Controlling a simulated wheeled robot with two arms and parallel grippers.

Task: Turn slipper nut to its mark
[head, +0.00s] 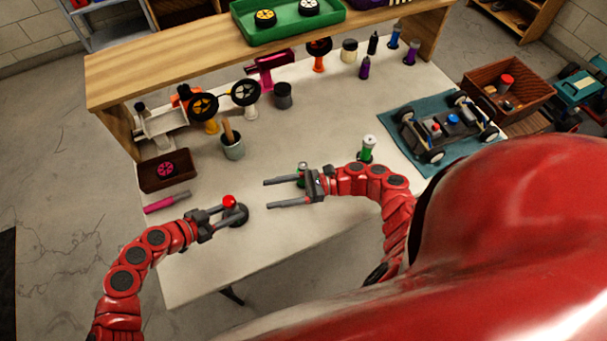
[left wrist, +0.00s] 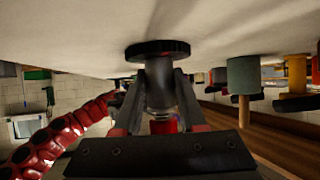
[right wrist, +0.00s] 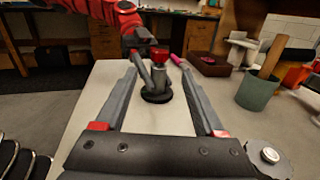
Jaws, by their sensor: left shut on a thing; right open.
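A small grey post with a red knob (head: 229,201) on top stands upright on a round black base (head: 238,215) at the table's left front. I take it for the slipper part; no mark can be made out. My left gripper (head: 226,216) is shut on the grey post (left wrist: 158,85), below the red knob (left wrist: 163,126); the left wrist view is upside down. My right gripper (head: 267,195) is open and empty, to the right of the post, its fingers pointing at it. In the right wrist view the post (right wrist: 159,78) shows between the spread fingers, farther off.
A grey cup (head: 232,147) stands behind the post. A car chassis (head: 450,125) sits on a teal mat (head: 411,106) at right.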

